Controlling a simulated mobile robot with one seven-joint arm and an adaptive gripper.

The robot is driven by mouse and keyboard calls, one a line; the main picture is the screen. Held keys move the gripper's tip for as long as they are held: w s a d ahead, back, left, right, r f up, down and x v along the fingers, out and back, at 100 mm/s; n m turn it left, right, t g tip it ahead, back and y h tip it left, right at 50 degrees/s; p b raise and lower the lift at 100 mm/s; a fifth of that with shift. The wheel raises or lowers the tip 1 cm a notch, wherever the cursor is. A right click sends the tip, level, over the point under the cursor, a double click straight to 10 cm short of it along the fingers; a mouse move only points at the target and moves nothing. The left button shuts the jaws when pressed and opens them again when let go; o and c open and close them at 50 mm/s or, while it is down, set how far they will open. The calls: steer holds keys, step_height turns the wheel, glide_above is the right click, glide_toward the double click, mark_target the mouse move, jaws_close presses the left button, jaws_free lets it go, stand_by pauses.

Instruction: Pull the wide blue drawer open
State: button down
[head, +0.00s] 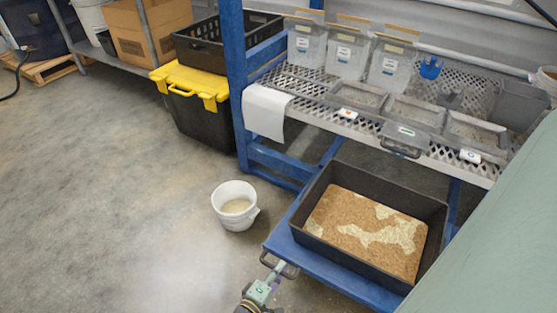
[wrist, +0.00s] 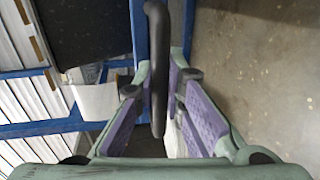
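The wide blue drawer (head: 330,274) sits low under the metal bench and carries a black bin (head: 322,240) of brown and pale substrate. Its dark bar handle (head: 278,264) is on the front edge. My gripper (head: 268,282) is at this handle, low near the floor. In the wrist view the handle (wrist: 157,75) runs lengthwise between the two purple-padded fingers of my gripper (wrist: 157,90). The fingers are apart, with visible gaps beside the handle, so the gripper looks open around it. The fingertips are small and partly hidden in the head view.
A white bucket (head: 236,207) stands on the floor just left of the drawer. A black tote with a yellow lid (head: 190,84) is farther back. The perforated bench (head: 330,100) above holds clear bins and grey trays. The floor to the left (head: 90,190) is free.

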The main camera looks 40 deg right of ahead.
steer(key=c, duration=1.7)
jaws_free()
steer(key=shift+o, duration=0.2)
steer(key=v, duration=1.2)
